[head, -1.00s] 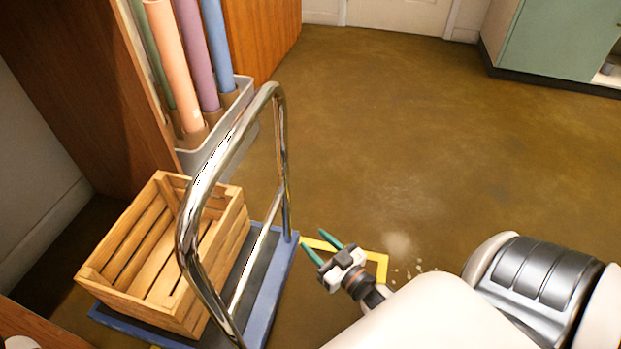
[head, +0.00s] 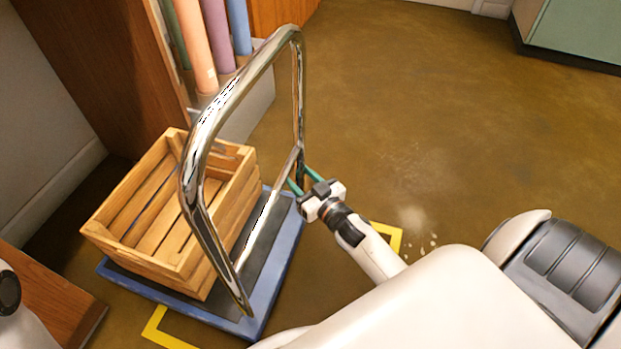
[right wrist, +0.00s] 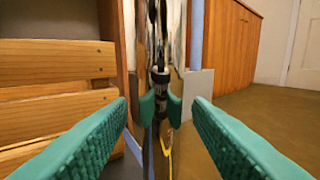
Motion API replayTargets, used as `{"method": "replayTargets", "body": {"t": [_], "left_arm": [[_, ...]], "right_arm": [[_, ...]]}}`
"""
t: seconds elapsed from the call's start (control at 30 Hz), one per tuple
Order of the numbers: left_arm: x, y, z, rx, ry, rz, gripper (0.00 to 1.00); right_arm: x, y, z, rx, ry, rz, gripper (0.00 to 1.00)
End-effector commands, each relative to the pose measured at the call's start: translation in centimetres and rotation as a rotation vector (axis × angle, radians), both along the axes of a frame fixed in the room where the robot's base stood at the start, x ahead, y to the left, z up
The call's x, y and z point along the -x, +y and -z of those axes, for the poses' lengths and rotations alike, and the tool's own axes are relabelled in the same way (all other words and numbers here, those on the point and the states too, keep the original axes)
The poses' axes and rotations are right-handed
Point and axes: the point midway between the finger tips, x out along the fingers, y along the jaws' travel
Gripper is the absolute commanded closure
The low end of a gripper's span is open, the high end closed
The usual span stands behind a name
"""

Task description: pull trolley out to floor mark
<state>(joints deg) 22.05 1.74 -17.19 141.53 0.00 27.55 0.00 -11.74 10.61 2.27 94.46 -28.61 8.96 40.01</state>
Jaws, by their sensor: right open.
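The trolley has a blue-edged platform (head: 272,283) and a tall chrome handle (head: 197,150). A slatted wooden crate (head: 205,255) stands on it. My right gripper (head: 300,177) is at the handle's far upright, low down, with its green fingers apart. In the right wrist view the chrome upright (right wrist: 158,70) shows between the open fingers (right wrist: 161,105), mirroring the gripper; I cannot tell whether they touch it. A yellow floor mark (head: 168,338) shows at the platform's near edge, with another corner (head: 396,240) right of the trolley. My left gripper is not in view.
A grey bin (head: 262,105) with coloured rolls (head: 196,45) stands behind the trolley beside a wooden panel (head: 100,60). A wooden edge (head: 60,310) lies at lower left. A green cabinet (head: 580,35) stands far right. Brown floor (head: 420,110) is open between.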

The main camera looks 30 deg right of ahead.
Motion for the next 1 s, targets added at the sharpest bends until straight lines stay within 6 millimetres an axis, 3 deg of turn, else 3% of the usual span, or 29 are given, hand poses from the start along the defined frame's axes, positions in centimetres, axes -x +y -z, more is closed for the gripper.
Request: {"method": "replayTargets", "body": {"t": [0.37, 0.63, 1.0], "left_arm": [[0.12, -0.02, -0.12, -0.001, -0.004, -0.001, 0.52], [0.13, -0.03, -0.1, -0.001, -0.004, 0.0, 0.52], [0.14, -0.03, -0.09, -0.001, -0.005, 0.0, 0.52]], "right_arm": [[-0.44, 0.01, -0.01, 0.0, 0.001, 0.001, 0.55], [-0.42, 0.02, -0.01, 0.0, 0.001, 0.0, 0.99], [-0.4, 0.05, 0.0, 0.0, 0.0, 0.0, 1.0]]}}
